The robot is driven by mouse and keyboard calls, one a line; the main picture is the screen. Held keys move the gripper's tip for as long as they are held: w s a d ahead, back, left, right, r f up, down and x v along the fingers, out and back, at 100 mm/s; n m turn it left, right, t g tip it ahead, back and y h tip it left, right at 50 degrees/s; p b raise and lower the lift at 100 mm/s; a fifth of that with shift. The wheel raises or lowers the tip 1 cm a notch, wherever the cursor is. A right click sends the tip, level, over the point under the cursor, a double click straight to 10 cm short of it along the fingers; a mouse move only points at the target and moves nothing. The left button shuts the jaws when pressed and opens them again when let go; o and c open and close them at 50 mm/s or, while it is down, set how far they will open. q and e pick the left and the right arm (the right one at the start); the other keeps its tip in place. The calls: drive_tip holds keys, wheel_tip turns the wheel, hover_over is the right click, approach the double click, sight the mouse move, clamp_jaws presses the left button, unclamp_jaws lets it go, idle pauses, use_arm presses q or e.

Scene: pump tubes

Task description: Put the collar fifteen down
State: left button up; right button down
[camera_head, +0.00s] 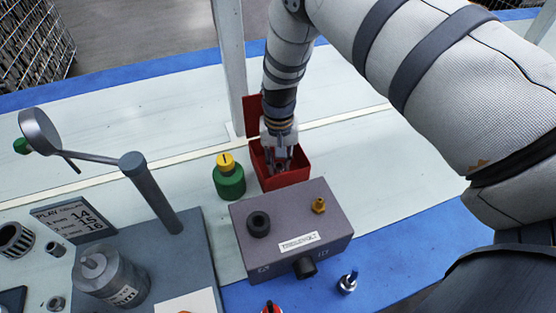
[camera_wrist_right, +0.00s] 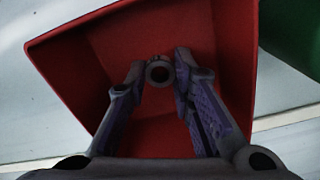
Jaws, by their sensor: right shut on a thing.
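My right gripper (camera_head: 281,158) reaches down into the open red bin (camera_head: 299,177) from above. In the wrist view its two fingers (camera_wrist_right: 158,80) are closed on a small dark grey collar (camera_wrist_right: 159,71), a ring with a round hole, held at the fingertips. The collar is inside the bin's walls; I cannot tell if it touches the bin floor. The red bin (camera_wrist_right: 85,75) surrounds the fingers in the wrist view. I cannot read any number on the collar. My left gripper is not in view.
A green container with a yellow top (camera_head: 229,178) stands left of the bin. A grey box (camera_head: 295,225) with knobs is in front. At left are a magnifier stand (camera_head: 150,192), a metal cylinder (camera_head: 110,275), a plan sign (camera_head: 72,218) and loose rings (camera_head: 55,249).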

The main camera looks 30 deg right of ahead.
drive_tip(key=c, duration=1.8)
unclamp_jaws()
drive_tip(key=shift+f, duration=0.1)
drive_tip(key=o, duration=0.4)
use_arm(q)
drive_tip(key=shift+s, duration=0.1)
use_arm(e)
drive_tip(key=shift+r, duration=0.35)
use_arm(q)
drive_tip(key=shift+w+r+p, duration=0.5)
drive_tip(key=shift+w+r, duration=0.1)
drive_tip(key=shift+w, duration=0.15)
use_arm(e)
wheel_tip(320, 180, up, 12)
